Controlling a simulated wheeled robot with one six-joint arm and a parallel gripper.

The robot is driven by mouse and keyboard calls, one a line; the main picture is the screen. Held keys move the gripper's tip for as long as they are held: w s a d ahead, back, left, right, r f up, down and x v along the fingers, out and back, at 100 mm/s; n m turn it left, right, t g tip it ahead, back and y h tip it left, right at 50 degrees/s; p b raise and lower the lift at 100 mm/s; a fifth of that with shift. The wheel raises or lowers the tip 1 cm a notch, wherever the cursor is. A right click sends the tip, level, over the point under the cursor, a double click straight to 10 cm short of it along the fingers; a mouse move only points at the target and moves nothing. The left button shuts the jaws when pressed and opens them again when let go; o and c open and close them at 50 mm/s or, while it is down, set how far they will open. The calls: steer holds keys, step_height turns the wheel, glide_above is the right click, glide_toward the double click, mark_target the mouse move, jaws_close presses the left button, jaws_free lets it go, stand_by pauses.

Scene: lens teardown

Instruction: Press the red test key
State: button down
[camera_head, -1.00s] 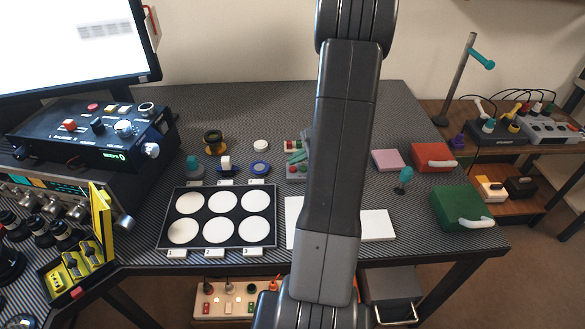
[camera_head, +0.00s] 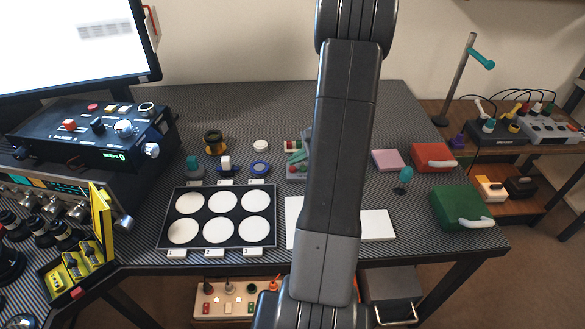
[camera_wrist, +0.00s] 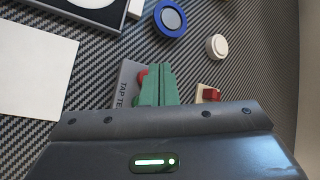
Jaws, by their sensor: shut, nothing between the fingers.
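The red test key (camera_wrist: 142,76) is a small round red button on a grey box (camera_wrist: 127,84) with partly hidden lettering that begins "TAP TE". My gripper (camera_wrist: 157,72) has green fingers, which are shut together with nothing between them. In the wrist view the fingers lie over the box, just right of the red key, and hide part of it. I cannot tell whether they touch the key. In the head view the grey box (camera_head: 295,178) shows left of my arm, with the green fingertips (camera_head: 297,157) at it.
A red rocker on a small block (camera_wrist: 208,94), a white round piece (camera_wrist: 217,46) and a blue ring (camera_wrist: 171,18) are close by. A black tray with white discs (camera_head: 164,232) lies to the left. Green (camera_head: 455,205) and red (camera_head: 432,155) boxes stand right.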

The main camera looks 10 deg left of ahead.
steer(key=shift+f, duration=0.15)
steer(key=shift+f+b, duration=0.3)
steer(key=shift+b, duration=0.05)
steer(key=shift+f+b, duration=0.35)
steer(key=shift+f, duration=0.05)
stand_by(0.4)
stand_by(0.4)
steer(key=shift+r+p, duration=0.55)
steer(key=shift+r, duration=0.3)
step_height(320, 180, up, 5)
steer(key=p, duration=0.3)
stand_by(0.7)
